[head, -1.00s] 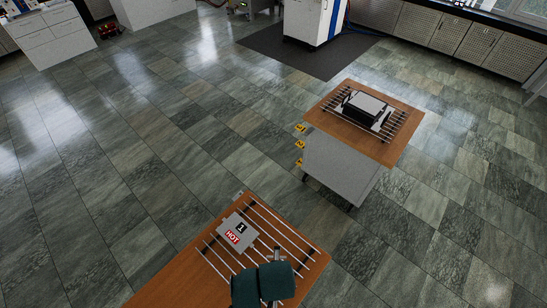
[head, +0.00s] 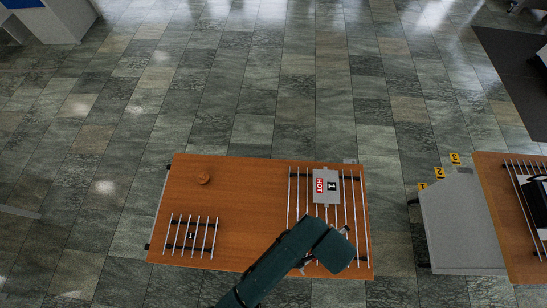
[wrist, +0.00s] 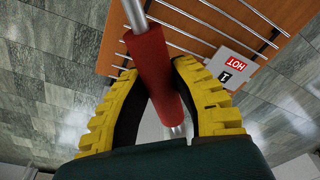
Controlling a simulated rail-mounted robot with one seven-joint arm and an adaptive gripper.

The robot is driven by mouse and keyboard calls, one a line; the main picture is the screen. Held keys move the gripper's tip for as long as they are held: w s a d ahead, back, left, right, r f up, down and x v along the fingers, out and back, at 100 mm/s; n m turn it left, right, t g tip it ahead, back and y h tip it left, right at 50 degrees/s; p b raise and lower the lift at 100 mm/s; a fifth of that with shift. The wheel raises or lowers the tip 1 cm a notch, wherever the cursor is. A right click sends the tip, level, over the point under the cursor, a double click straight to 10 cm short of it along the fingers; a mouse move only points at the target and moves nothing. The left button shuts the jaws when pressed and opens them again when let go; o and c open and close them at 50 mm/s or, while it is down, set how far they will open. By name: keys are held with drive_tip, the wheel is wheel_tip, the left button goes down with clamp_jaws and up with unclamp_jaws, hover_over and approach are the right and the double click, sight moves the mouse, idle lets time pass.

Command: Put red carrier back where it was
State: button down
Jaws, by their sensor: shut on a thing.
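The red carrier (wrist: 152,62) shows in the wrist view as a red sleeve on a bare metal rod. My gripper (wrist: 156,70) has its two yellow-ridged fingers closed around the red sleeve, and the rod sticks out past both ends of it. In the head view my dark green arm reaches over the right part of the wooden table (head: 260,195) and hides the carrier. A grey plate (head: 326,186) marked HOT and 1 lies on the large rod rack (head: 293,200) beyond my arm. It also shows in the wrist view (wrist: 225,70), right of the fingers.
A small rod rack (head: 205,237) with a label 1 lies on the table's left part. A round wooden disc (head: 203,178) lies behind it. To the right stands a grey bench (head: 458,225) with yellow tags 1, 2, 3. Tiled floor is open behind the table.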

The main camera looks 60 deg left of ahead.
drive_tip(key=shift+s+a+f+n+b, duration=0.15)
drive_tip(key=shift+s+f+n+b, duration=0.05)
drive_tip(key=shift+f, duration=0.4)
drive_tip(key=shift+s+a+f+n+b, duration=0.1)
drive_tip(key=shift+s+f+n+b, duration=0.1)
drive_tip(key=shift+f, duration=0.35)
drive_tip(key=w+a+f+n+b, duration=0.25)
drive_tip(key=a+b, duration=0.35)
drive_tip(key=a, duration=0.3)
drive_tip(key=w+a+f+n+b, duration=0.25)
drive_tip(key=a+b, duration=0.35)
drive_tip(key=a, duration=0.3)
drive_tip(key=s+a+n+y+b, duration=0.15)
drive_tip(key=a+b, duration=0.35)
drive_tip(key=a, duration=0.5)
drive_tip(key=s+a+n+h+b, duration=0.1)
drive_tip(key=s+a+n+b, duration=0.25)
drive_tip(key=a, duration=0.65)
wheel_tip(320, 180, down, 10)
drive_tip(key=b, duration=0.2)
drive_tip(key=shift+a+r+m+g, duration=0.15)
drive_tip(key=shift+a+m+g, duration=0.15)
drive_tip(key=shift+m, duration=0.1)
drive_tip(key=shift+y, duration=0.25)
